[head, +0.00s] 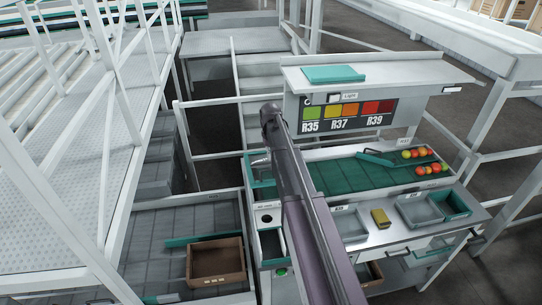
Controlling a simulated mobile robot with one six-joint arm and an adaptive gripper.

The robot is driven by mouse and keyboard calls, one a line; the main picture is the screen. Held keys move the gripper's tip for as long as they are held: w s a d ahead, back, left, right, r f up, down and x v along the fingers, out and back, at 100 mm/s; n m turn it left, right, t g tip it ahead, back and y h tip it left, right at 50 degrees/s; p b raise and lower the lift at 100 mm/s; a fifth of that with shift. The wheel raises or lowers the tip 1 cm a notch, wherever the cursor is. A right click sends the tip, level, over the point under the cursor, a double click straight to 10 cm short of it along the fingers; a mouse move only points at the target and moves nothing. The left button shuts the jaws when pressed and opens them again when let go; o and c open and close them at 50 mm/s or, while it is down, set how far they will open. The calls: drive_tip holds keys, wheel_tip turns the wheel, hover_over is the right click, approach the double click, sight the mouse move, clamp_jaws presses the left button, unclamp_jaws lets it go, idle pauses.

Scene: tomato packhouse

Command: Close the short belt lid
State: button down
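A short green belt (337,174) runs across the sorting bench in the head view, below the colour chart. A teal bar (375,158) lies slanted over it. I cannot clearly make out a lid or tell whether one is open; my dark arm crosses in front of the belt's left part and hides some of it. My gripper cannot be made out; only arm links show, rising from the bottom to the upper middle. Several red and yellow tomatoes (431,169) sit at the belt's right end.
The bench front holds grey trays (350,225), a teal tray (466,204) and a small yellow box (381,218). A colour chart (347,114) stands behind under a shelf (400,74). A brown crate (215,262) sits lower left. White railings (215,102) stand left.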

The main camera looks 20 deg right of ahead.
drive_tip(key=shift+s+f+b, duration=0.1)
drive_tip(key=shift+f+b, duration=1.85)
drive_tip(key=shift+f, duration=0.3)
